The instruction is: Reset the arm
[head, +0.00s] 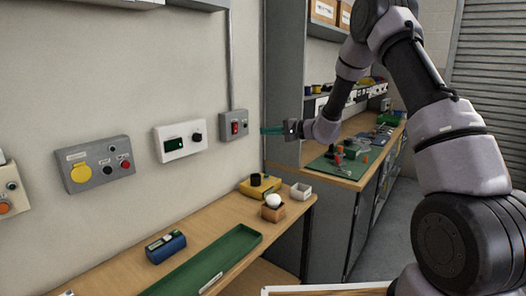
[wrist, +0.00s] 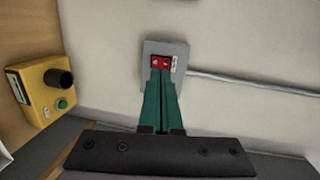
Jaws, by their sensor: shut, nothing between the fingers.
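My gripper (head: 268,130) is at the end of my arm, raised in front of the wall, just right of a grey switch box (head: 234,125) with a red rocker switch (head: 236,127). In the wrist view, my gripper's green fingers (wrist: 160,82) are closed together with nothing between them. They point at the red switch (wrist: 161,62) on the grey box (wrist: 180,48) and overlap its lower edge in the picture. I cannot tell whether the fingertips touch the switch.
A white panel (head: 180,140) and a grey box with a yellow knob (head: 95,164) are on the wall to the left. Below is a wooden bench with a green tray (head: 215,262), a blue device (head: 166,247) and a yellow box (head: 260,187). A grey cabinet side (head: 284,75) stands right of the switch.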

